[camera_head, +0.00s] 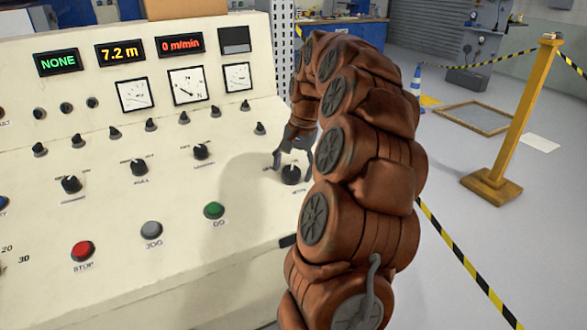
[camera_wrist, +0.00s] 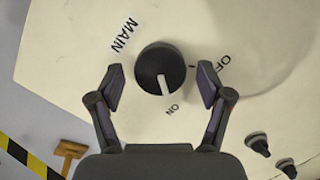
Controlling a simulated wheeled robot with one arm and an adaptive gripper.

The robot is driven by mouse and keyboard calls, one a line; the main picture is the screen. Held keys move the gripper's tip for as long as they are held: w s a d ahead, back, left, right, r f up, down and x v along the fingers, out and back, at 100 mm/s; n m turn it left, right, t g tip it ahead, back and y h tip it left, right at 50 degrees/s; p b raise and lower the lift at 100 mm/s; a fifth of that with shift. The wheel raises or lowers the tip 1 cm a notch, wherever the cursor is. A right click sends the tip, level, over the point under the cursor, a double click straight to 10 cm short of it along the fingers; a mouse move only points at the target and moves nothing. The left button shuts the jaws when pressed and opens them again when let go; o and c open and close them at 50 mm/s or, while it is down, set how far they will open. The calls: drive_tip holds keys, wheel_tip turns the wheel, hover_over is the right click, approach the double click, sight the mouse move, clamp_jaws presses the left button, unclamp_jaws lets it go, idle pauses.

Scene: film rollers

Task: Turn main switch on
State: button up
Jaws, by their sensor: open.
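The main switch is a round black knob (camera_wrist: 152,66) with a white pointer line, on the cream panel under the word MAIN. In the wrist view its pointer is directed toward the ON label, away from OFF at the right. It also shows in the head view as a black knob (camera_head: 290,174) at the panel's right side. My gripper (camera_wrist: 161,84) is open, with one finger on each side of the knob and a visible gap on both sides. In the head view my gripper (camera_head: 293,150) is at the knob, partly hidden by my arm.
The cream control panel (camera_head: 120,190) carries several other knobs, gauges and displays. Red STOP (camera_head: 83,251), grey JOG (camera_head: 151,229) and green GO (camera_head: 214,210) buttons line its lower part. A yellow post (camera_head: 520,115) with striped tape stands at the right.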

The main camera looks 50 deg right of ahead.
wheel_tip(320, 180, up, 12)
drive_tip(key=s+d, duration=0.1)
drive_tip(key=shift+s+d, duration=0.25)
drive_tip(key=shift+s, duration=0.1)
idle(0.4)
drive_tip(key=shift+f, duration=0.1)
idle(0.4)
